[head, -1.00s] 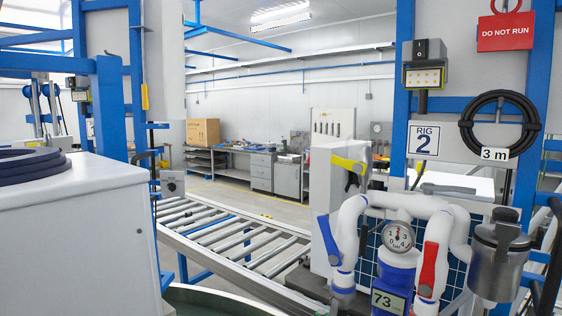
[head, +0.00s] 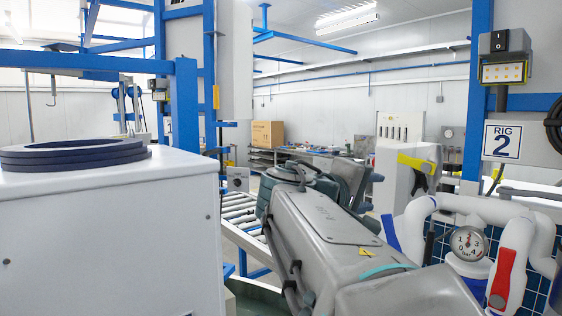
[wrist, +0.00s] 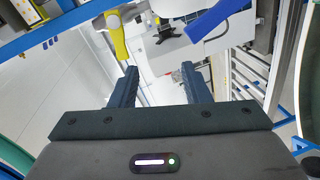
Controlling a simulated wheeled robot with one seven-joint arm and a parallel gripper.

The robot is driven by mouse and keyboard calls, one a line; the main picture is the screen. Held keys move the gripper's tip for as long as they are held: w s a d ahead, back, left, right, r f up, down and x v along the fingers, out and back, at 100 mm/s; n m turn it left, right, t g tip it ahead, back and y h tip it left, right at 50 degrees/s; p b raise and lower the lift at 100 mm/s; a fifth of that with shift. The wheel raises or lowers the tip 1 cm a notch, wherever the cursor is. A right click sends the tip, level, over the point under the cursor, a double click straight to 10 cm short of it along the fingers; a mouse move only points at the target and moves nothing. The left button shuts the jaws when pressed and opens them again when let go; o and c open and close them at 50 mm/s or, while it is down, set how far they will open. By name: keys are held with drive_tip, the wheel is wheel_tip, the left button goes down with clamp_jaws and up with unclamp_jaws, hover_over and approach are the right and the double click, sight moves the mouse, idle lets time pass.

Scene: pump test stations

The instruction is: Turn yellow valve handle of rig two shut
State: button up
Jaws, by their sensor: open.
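The yellow valve handle (head: 418,163) shows in the head view on the upper part of a pale housing, left of the RIG 2 sign (head: 502,141). It slants, with a dark part below its right end. In the wrist view a yellow lever (wrist: 120,42) stands beyond the left finger; it looks like the same handle, but I cannot be sure. My gripper (wrist: 158,86) is open and nothing shows between its fingers. It appears apart from the yellow lever. In the head view my arm crosses the lower middle, and I cannot make out the fingertips.
White pipes with a gauge (head: 469,243) and a red handle (head: 506,273) stand at the right. A blue handle (wrist: 208,20) hangs ahead of the right finger. A white cabinet (head: 110,230) with dark rings fills the left. A roller conveyor (head: 240,215) lies behind my arm.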

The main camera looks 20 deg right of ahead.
drive_tip(key=h, duration=0.2)
approach(404, 161)
drive_tip(key=a, duration=0.1)
drive_tip(key=p+x, duration=0.5)
drive_tip(key=x, duration=0.8)
drive_tip(key=shift+s+d+r, duration=0.1)
drive_tip(key=shift+s+d, duration=0.05)
drive_tip(key=shift+d, duration=0.05)
clamp_jaws()
